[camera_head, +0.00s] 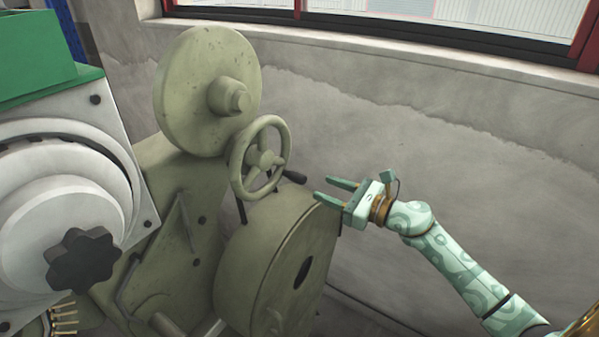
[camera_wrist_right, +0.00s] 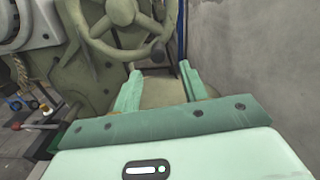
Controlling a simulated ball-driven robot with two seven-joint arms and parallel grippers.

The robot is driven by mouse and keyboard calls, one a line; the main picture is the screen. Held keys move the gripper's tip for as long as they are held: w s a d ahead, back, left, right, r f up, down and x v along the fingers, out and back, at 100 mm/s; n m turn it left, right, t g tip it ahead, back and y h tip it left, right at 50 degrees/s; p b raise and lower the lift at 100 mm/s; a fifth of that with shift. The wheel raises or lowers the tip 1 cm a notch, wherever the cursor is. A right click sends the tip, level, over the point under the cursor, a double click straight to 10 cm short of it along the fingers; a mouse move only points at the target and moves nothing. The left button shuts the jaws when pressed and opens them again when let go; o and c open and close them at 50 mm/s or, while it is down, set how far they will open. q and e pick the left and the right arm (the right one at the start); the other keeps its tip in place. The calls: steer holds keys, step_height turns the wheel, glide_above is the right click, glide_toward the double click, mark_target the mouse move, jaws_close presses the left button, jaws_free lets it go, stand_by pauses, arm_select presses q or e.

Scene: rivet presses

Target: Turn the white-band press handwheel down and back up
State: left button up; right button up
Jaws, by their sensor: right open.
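An olive-green press (camera_head: 180,195) stands left of centre in the head view. Its spoked handwheel (camera_head: 263,160) faces right, and a dark handle (camera_head: 294,176) sticks out from the wheel's lower right. No white band is clear on this press. My right gripper (camera_head: 324,189) is open and empty, just right of the handle and apart from it. In the right wrist view the handwheel (camera_wrist_right: 121,13) is at the top, and the handle's dark end (camera_wrist_right: 157,51) lies ahead of the gap between my open fingers. My left gripper is not in view.
A large round drum (camera_head: 280,255) sits below the handwheel and my right gripper. At the left is a grey machine with a black star knob (camera_head: 83,260) and a green top (camera_head: 45,60). A bare grey wall (camera_head: 450,150) runs behind, and space at the right is free.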

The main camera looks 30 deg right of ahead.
mark_target(298, 178)
steer(key=p+x, duration=0.1)
steer(key=x, duration=0.7)
steer(key=shift+w+a, duration=0.3)
steer(key=shift+a, duration=0.05)
jaws_close()
